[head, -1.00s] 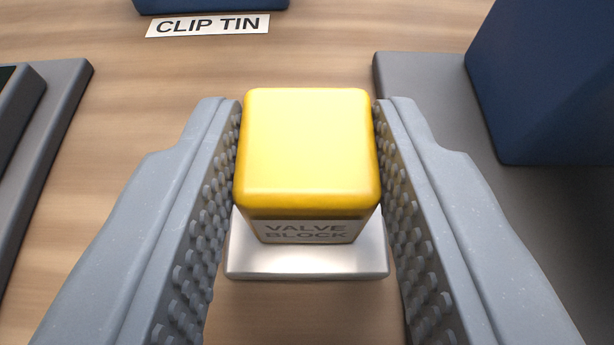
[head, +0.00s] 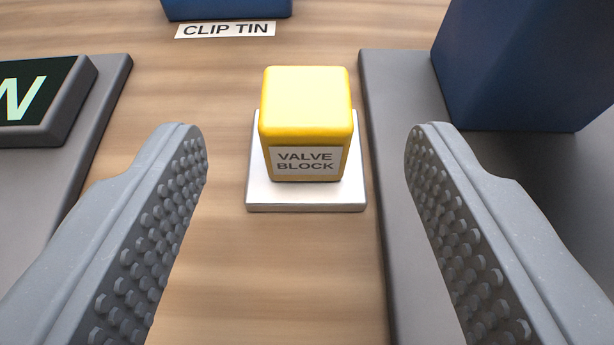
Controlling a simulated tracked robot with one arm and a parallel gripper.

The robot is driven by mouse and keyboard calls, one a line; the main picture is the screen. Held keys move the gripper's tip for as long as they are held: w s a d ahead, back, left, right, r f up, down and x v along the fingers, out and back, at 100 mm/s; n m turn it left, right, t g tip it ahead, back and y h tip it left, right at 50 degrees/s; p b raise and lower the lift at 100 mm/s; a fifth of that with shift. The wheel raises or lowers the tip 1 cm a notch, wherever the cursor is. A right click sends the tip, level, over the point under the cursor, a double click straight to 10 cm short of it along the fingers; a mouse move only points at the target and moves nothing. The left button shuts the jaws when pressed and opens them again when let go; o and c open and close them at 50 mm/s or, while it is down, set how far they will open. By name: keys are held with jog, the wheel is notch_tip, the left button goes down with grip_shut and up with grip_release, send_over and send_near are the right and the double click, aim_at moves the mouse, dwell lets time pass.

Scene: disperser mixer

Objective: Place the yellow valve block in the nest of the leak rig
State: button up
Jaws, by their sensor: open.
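The yellow valve block (head: 306,105) sits upright on a light metal square plate (head: 307,195) on the wooden table. A label reading VALVE BLOCK is on its near face. My gripper (head: 306,150) is open and empty. Its two studded fingers are wide apart, left and right of the block and nearer the camera, with clear gaps on both sides. No part in view is labelled as the leak rig, and I cannot tell whether the plate is its nest.
A blue clip tin (head: 228,8) stands at the back behind its CLIP TIN label (head: 225,30). A tall dark blue body (head: 515,65) stands on a grey base (head: 405,150) close on the right. A grey unit with a lit display (head: 30,95) is at left.

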jog(key=v, duration=0.7)
jog(key=shift+s, duration=0.2)
jog(key=shift+r, duration=0.1)
jog(key=s+d+r, duration=0.1)
jog(key=s+r, duration=0.1)
jog(key=r, duration=0.9)
jog(key=s+d+r, duration=0.2)
jog(key=r, duration=1)
jog(key=s+d+r+t, duration=0.1)
jog(key=s+d+r, duration=0.1)
jog(key=r, duration=0.9)
jog(key=shift+s+d+r, duration=0.15)
jog(key=shift+s+r, duration=0.2)
jog(key=shift+s, duration=0.25)
jog(key=shift+o, duration=0.5)
jog(key=s+d+r, duration=0.5)
jog(key=s+r, duration=0.5)
jog(key=r, duration=0.2)
jog(key=shift+s+t, duration=0.25)
jog(key=shift+t, duration=0.15)
